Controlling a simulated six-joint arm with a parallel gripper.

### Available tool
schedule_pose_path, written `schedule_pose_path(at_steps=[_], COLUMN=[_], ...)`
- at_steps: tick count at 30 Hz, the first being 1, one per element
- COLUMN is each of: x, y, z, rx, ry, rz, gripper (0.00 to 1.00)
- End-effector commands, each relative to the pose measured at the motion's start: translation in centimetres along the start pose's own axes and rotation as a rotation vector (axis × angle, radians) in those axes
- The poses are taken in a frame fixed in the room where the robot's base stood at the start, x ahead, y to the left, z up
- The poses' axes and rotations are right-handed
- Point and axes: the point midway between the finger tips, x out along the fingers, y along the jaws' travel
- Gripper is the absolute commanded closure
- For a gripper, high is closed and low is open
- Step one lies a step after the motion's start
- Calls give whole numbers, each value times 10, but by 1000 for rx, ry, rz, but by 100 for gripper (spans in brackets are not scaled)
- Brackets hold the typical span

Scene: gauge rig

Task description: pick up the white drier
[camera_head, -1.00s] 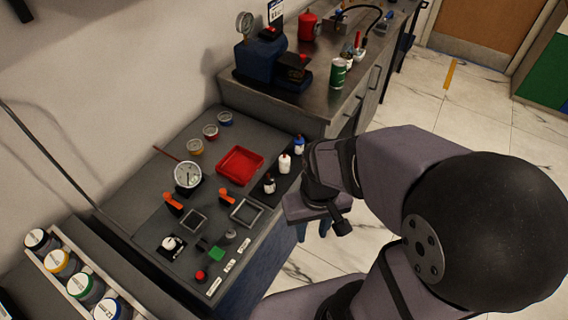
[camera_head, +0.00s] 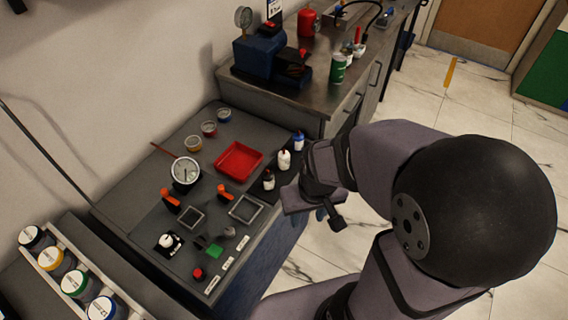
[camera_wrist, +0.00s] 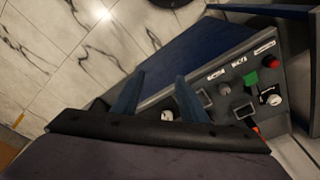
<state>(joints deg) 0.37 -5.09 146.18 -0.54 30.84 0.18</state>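Three small bottles stand in a row on a dark strip along the panel's right edge in the head view. The middle one is a plain white bottle (camera_head: 284,160), which best fits the white drier. A dark-capped bottle (camera_head: 268,180) is nearer and a blue-capped bottle (camera_head: 298,142) farther. My gripper (camera_head: 320,213) is right of the panel edge, apart from the bottles, its fingers mostly hidden. In the wrist view my gripper (camera_wrist: 158,90) is open and empty, with two blue fingers spread. A whitish object (camera_wrist: 167,115) shows beyond them; I cannot tell which bottle it is.
The panel holds a red tray (camera_head: 238,159), a dial gauge (camera_head: 185,171), orange levers, square frames and a green square (camera_head: 214,251). A steel counter (camera_head: 315,97) stands behind. A rack of jars (camera_head: 75,282) is at lower left. Floor is open to the right.

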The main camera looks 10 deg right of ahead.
Motion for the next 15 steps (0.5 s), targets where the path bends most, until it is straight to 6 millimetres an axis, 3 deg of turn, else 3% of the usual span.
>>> schedule_pose_path(at_steps=[1,6,10,15], x=[26,78,108,126], y=[1,5,8,10], z=[-12,-73,-121,-169], rx=[2,4,5,4], ry=[52,295,504,745], rz=[2,7,8,5], gripper=[60,60,60,60])
